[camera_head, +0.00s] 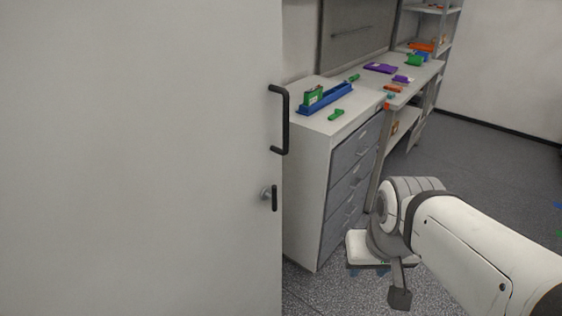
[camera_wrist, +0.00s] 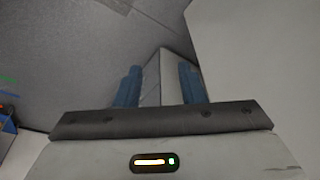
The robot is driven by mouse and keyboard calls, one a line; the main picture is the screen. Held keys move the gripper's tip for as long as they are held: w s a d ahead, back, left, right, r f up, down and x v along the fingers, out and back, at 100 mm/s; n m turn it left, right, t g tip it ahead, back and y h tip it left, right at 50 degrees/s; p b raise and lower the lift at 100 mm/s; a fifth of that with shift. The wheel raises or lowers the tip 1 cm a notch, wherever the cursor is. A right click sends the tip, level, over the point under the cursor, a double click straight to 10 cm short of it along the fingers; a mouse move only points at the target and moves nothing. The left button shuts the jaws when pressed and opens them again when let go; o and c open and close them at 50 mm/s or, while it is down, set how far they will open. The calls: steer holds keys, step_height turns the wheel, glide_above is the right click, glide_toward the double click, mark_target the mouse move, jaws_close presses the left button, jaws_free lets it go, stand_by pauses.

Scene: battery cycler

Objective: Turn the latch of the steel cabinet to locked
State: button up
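The steel cabinet (camera_head: 140,150) fills the left of the head view with its plain light-grey door closed. Its latch (camera_head: 274,197) is a small black lever on a silver round base near the door's right edge. The lever stands upright, below a black bar handle (camera_head: 286,120). My gripper (camera_head: 369,272) is to the right of and lower than the latch, apart from it, and partly hidden by my wrist. In the wrist view my gripper (camera_wrist: 160,86) shows two blue fingers held apart with nothing gripped between them. The latch is not recognisable in the wrist view.
A grey drawer unit (camera_head: 308,190) stands right beside the cabinet, with a blue tray (camera_head: 325,99) and green parts on top. A workbench (camera_head: 405,92) and shelf rack (camera_head: 447,22) stand behind. Open floor (camera_head: 490,150) lies to the right.

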steer(key=shift+s, duration=0.1)
steer(key=w+a+f+m+g+y+b, duration=0.3)
steer(key=w+a+f+m+y+b, duration=0.4)
steer(key=a+m+y, duration=0.4)
steer(key=w+d+m+t+y+b, duration=0.2)
steer(key=w+m+t+y+b, duration=0.25)
steer(key=w+m+t, duration=0.65)
steer(key=w+a+m+g, duration=0.1)
steer(key=w+a+g, duration=0.1)
steer(key=w+a, duration=0.4)
steer(key=shift+w+a+g+p, duration=0.35)
steer(key=shift+w+g+p, duration=0.1)
steer(key=shift+w, duration=0.35)
